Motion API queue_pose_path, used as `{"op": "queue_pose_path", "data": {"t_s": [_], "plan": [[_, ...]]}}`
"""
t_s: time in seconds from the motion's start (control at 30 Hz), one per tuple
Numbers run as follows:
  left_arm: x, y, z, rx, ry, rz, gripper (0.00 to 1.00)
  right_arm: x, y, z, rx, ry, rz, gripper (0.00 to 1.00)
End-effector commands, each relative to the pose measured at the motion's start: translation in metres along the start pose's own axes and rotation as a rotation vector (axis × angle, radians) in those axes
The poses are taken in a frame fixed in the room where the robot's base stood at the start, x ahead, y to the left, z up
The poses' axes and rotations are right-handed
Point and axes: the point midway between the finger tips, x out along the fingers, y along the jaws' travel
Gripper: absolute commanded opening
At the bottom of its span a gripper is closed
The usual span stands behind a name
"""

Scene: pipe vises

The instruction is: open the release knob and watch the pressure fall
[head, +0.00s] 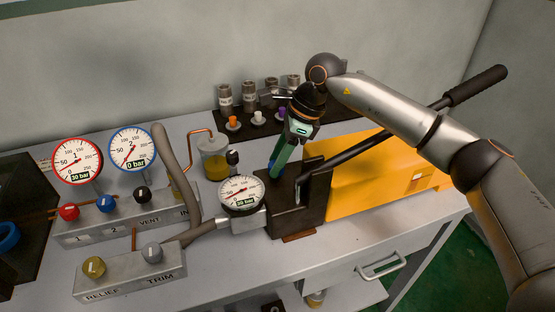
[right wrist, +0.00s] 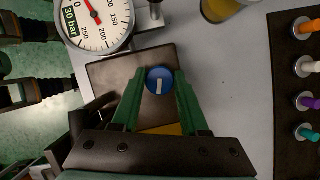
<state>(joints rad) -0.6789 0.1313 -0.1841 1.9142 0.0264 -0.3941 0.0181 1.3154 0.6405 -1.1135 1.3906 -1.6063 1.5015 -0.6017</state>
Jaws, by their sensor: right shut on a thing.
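The release knob (right wrist: 160,80) is blue with a white mark and sits on a dark block (right wrist: 107,78) of the hand pump. My right gripper (right wrist: 160,76) reaches down from above, its two green fingers shut on the knob's sides. In the head view, my right gripper (head: 273,172) hides most of the knob. The pump gauge (head: 241,193) beside the block reads 30 bar. On the left, the red-rimmed gauge 1 (head: 77,160) reads 30 bar and the blue-rimmed gauge 2 (head: 132,148) reads 0 bar. My left gripper is not in view.
The pump's black lever (head: 385,138) rises to the right above its yellow body (head: 375,185). A jar (head: 215,160) and a dark mat with colored plugs (head: 232,122) stand behind.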

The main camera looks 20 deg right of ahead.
Motion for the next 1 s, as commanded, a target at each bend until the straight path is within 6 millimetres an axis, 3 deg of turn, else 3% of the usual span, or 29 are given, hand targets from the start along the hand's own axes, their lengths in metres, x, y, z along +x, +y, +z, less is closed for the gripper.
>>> {"op": "queue_pose_path", "data": {"t_s": [0.77,0.8,1.0], "plan": [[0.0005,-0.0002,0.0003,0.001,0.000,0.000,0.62,-0.0010,-0.0010,0.0001,-0.091,0.001,0.033,0.00],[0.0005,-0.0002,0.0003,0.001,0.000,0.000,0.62,-0.0010,-0.0010,0.0001,-0.091,0.001,0.033,0.48],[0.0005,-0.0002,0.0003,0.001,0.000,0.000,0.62,-0.0006,-0.0008,-0.0001,-0.090,0.001,0.034,0.71]]}}
